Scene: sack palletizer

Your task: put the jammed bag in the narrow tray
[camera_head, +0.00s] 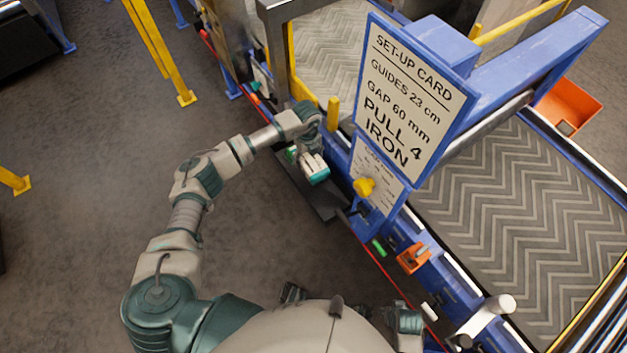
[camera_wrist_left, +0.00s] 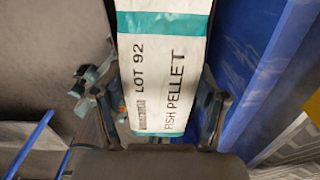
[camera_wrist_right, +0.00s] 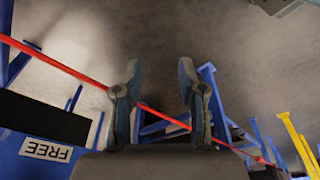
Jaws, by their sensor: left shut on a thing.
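The white bag with teal bands, printed LOT 92 and FISH PELLET, is in my left gripper (camera_wrist_left: 160,100); the bag (camera_wrist_left: 165,65) runs between the two fingers in the left wrist view. In the head view the bag (camera_head: 313,167) hangs under the left wrist, beside the blue conveyor frame. A dark, narrow, tray-like surface (camera_head: 322,203) lies below it; I cannot tell whether the bag touches it. My right gripper (camera_wrist_right: 158,90) is open and empty in the right wrist view, its fingers apart over the floor.
A SET-UP CARD board (camera_head: 405,95) and a yellow knob (camera_head: 364,187) stand just right of the bag. The herringbone conveyor belt (camera_head: 510,220) lies further right. A red cord (camera_wrist_right: 60,65) crosses the right wrist view.

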